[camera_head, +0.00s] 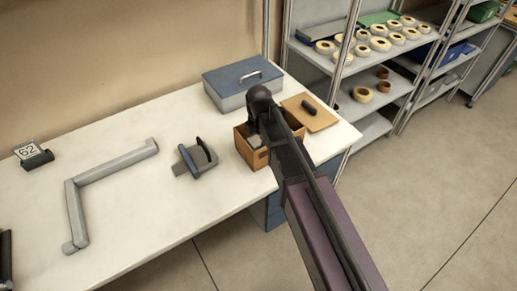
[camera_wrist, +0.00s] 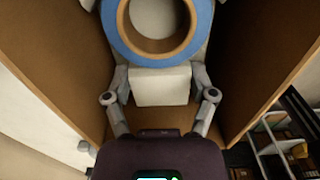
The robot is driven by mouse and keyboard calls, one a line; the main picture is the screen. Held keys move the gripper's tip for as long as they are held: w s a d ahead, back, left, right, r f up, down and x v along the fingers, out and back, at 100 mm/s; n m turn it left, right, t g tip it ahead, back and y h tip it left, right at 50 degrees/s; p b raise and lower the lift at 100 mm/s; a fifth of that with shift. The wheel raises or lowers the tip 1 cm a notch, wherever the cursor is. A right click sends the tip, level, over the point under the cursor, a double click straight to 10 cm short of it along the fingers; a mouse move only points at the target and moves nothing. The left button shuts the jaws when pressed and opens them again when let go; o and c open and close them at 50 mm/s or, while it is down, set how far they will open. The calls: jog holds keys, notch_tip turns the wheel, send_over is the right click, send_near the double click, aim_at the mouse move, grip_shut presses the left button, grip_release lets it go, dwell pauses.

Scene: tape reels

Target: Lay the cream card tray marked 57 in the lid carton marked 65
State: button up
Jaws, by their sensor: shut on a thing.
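My gripper (camera_wrist: 160,80) is shut on a cream-white piece (camera_wrist: 160,90), apparently part of the card tray; no 57 can be read. A blue-rimmed ring (camera_wrist: 113,28) with a tan inner edge and a white centre shows just beyond the fingers. Brown carton walls (camera_wrist: 50,55) stand on both sides, so the fingers are inside or just over the carton. In the head view the open brown carton (camera_head: 258,160) stands on the table with a small marking too small to read. A pale thing shows in it. My arm hides the gripper and part of the carton there.
On the white table (camera_head: 120,115) are a blue-grey cash box (camera_head: 235,92), a brown board (camera_head: 318,119), a tape dispenser (camera_head: 193,163), a grey angled bar (camera_head: 75,205) and a stand marked 62 (camera_head: 32,154). Shelves with several tape rolls (camera_head: 380,44) stand at right.

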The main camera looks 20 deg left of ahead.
dwell(0.3)
jog(key=shift+f+b, duration=1.9)
jog(key=shift+f, duration=0.15)
jog(key=o, duration=1.2)
jog(key=shift+r, duration=0.3)
notch_tip(320, 180, up, 12)
jog(key=p, duration=1.2)
jog(key=shift+f, duration=0.1)
